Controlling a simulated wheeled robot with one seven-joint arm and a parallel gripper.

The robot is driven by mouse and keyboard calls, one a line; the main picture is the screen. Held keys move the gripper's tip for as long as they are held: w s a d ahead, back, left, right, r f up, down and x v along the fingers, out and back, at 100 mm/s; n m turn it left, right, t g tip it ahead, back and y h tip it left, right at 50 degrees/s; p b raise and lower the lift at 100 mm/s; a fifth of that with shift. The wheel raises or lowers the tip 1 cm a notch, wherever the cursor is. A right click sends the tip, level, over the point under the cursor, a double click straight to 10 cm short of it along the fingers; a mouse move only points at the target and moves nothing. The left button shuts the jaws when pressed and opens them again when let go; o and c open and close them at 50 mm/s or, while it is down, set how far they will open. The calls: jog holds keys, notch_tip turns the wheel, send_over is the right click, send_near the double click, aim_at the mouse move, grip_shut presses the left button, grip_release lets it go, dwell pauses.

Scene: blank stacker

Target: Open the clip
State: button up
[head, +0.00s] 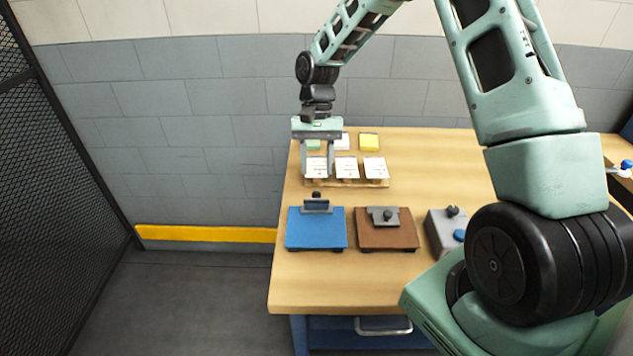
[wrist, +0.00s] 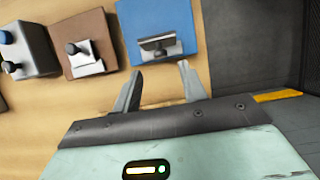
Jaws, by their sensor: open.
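My gripper (head: 317,172) is open and empty, pointing down above the card rack at the back of the table. In the wrist view its two fingers (wrist: 160,72) stand apart, with the blue board's clip beyond them. The blue board (head: 317,236) carries a grey metal clip (head: 316,207) with a black knob at its back edge; this clip also shows in the wrist view (wrist: 157,48). The brown board (head: 388,238) to its right carries another grey clip (head: 385,217) with a black knob. My fingers touch neither clip. I cannot tell whether either clip is open.
White cards (head: 347,167) stand in a wooden rack (head: 349,183) below my fingers. Green, white and yellow pads (head: 369,141) lie behind. A grey box (head: 440,236) with a black knob and blue button is right of the brown board. The table's front strip (head: 350,290) is clear.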

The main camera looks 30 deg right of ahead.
aim_at(317, 192)
jog(key=x, duration=0.5)
jog(key=shift+s+f+p, duration=0.1)
jog(key=shift+f+p, duration=0.25)
jog(key=shift+p, duration=0.05)
grip_shut()
